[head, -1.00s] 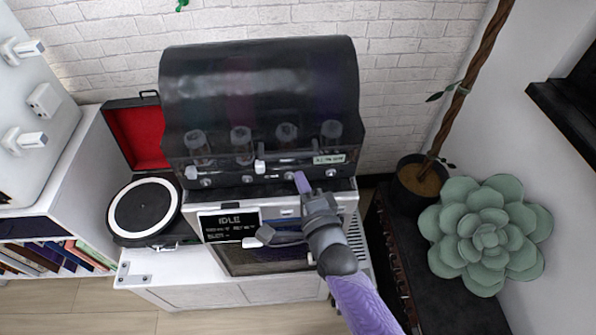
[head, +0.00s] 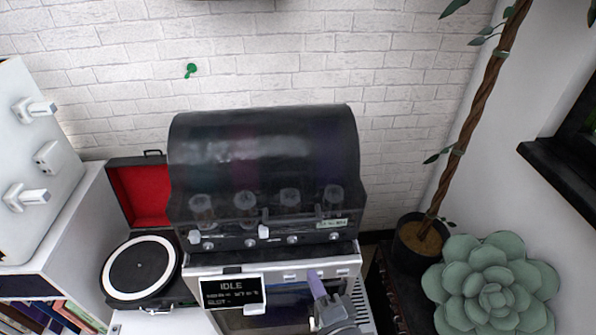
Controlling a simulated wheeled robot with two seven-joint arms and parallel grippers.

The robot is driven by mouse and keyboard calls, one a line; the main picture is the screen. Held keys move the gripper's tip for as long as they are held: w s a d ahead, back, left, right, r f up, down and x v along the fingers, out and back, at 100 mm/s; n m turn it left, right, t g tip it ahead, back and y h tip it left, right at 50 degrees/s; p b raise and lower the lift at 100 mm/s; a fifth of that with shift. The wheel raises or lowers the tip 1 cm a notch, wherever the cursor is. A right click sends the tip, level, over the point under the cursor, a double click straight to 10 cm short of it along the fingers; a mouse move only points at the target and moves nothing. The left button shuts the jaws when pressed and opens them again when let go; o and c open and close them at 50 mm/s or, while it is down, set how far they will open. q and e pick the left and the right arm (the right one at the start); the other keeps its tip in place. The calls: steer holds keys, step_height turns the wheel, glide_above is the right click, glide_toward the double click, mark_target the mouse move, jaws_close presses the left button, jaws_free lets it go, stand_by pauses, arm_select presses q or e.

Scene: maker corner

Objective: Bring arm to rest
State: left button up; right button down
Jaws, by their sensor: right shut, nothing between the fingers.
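My right gripper (head: 318,289) is at the lower middle-right of the head view, in front of the machine. Its lilac finger points up toward the machine's front edge, and it holds nothing. Part of the gripper and the arm behind it run out of the bottom of the picture. I cannot tell whether the finger touches the machine. My left gripper is not in view.
The machine (head: 265,140) has a dark curved hood and a display (head: 232,292) reading IDLE. A record player (head: 140,268) with a red-lined lid stands left. A potted plant (head: 420,240) and a green succulent (head: 490,290) stand right. A white brick wall (head: 300,70) is behind.

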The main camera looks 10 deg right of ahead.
steer(key=s+d+f+n+g+h, duration=0.1)
steer(key=s+d+n+g+h, duration=0.1)
steer(key=s+d+n+g, duration=0.4)
steer(key=s+d+n+g+h, duration=0.2)
steer(key=s+d+n+g, duration=0.1)
steer(key=s+n+g, duration=0.7)
step_height(320, 180, down, 26)
steer(key=s+n+b, duration=0.1)
steer(key=s+b, duration=0.1)
steer(key=b, duration=0.4)
steer(key=s+d+f+b, duration=0.3)
steer(key=s+f, duration=1)
steer(key=shift+n+g+h+b, duration=0.3)
steer(key=shift+b, duration=0.1)
steer(key=shift+f, duration=0.1)
